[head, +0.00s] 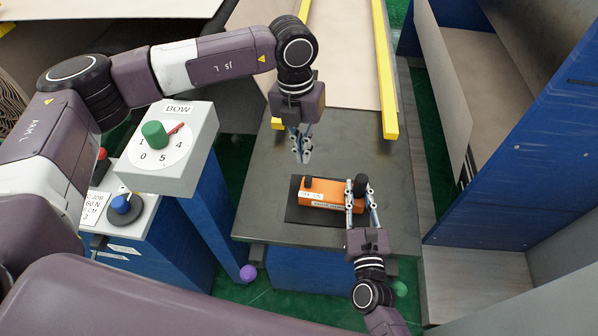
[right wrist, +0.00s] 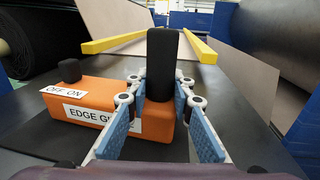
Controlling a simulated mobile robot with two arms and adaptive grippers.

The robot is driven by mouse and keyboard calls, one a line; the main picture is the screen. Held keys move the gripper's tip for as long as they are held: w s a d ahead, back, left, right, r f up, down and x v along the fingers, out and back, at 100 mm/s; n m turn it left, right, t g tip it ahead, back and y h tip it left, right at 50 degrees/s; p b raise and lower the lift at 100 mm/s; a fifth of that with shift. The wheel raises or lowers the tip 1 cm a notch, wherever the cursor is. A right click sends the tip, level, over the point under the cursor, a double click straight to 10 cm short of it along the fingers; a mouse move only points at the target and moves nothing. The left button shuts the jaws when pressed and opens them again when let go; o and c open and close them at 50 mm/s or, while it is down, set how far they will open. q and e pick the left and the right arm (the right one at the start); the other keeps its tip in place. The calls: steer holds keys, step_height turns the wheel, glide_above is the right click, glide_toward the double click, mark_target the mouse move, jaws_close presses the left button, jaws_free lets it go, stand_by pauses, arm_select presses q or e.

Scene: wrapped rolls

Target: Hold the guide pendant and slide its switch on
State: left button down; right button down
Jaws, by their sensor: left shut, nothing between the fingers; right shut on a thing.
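The orange guide pendant (head: 328,188) lies on a black mat (head: 296,213) on the dark table. In the right wrist view it (right wrist: 110,102) reads "EDGE GUIDE", partly hidden by a finger. A black upright grip (right wrist: 160,65) stands at its right end. My right gripper (head: 358,198) is shut on this grip, one finger on each side. A small black switch knob (right wrist: 69,70) stands at the left end, behind an "OFF ON" label (right wrist: 65,89); which position it is in, I cannot tell. My left gripper (head: 303,156) is shut and empty, pointing down just above the switch end, apart from it.
The dark table (head: 262,180) is otherwise clear around the mat. Yellow rails (head: 384,70) edge a brown sheet behind it. At left stand a grey "BOW" dial box (head: 190,170) and a panel with a blue knob (head: 123,206). A blue frame (head: 500,190) rises at right.

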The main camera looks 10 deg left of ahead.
mark_target(308, 182)
arm_select(q)
steer(key=a+m+h, duration=0.3)
steer(key=a+m, duration=0.6)
steer(key=m, duration=0.7)
steer(key=shift+a+r+m+t, duration=0.15)
steer(key=shift+a+m+t, duration=0.1)
steer(key=shift+m+t, duration=0.05)
steer(key=x, duration=0.9)
steer(key=shift+s+d+f, duration=0.15)
steer(key=shift+d+f, duration=0.05)
steer(key=shift+d, duration=0.05)
steer(key=d, duration=0.3)
steer(key=shift+d+f, duration=0.1)
steer(key=shift+f, duration=0.1)
steer(key=shift+d, duration=0.45)
